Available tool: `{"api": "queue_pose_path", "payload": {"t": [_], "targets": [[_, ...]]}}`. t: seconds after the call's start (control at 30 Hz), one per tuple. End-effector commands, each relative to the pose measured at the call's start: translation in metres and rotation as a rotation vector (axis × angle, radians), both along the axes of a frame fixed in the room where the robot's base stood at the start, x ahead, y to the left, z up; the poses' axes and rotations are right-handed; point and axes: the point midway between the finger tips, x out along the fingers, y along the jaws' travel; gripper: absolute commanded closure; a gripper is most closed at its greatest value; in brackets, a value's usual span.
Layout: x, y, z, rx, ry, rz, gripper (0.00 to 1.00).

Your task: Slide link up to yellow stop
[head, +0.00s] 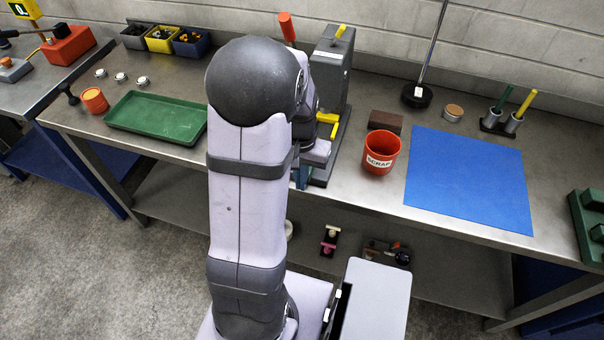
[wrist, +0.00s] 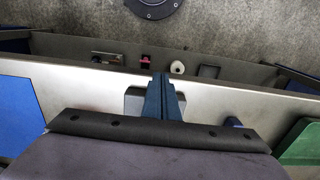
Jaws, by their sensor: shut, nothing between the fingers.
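A grey press-like machine (head: 333,70) stands on the steel bench (head: 480,115), partly behind my arm. A yellow part (head: 328,118) shows low on it in the head view; it may be the yellow stop. I cannot make out the link in either view; my arm covers much of the machine's front. My gripper (head: 300,178) is at the bench's front edge beside the machine's base. In the wrist view its dark blue fingers (wrist: 161,78) are together with nothing between them. A grey part of the machine (wrist: 134,101) shows behind the fingers.
A red scrap cup (head: 382,152) and a brown block (head: 385,121) stand right of the machine, then a blue mat (head: 470,180). A green tray (head: 155,118) lies to the left. An orange-tipped lever (head: 287,28) rises behind my arm. A lower shelf (head: 440,260) runs below.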

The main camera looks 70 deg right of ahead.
Motion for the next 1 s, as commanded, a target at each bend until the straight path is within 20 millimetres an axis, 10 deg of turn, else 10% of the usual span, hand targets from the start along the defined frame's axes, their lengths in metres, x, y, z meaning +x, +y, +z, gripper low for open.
{"api": "queue_pose_path", "payload": {"t": [0.67, 1.0], "targets": [[0.0, -0.013, 0.0, 0.001, 0.0, -0.001, 1.0], [0.0, -0.068, 0.001, -0.003, 0.0, -0.002, 1.0]]}}
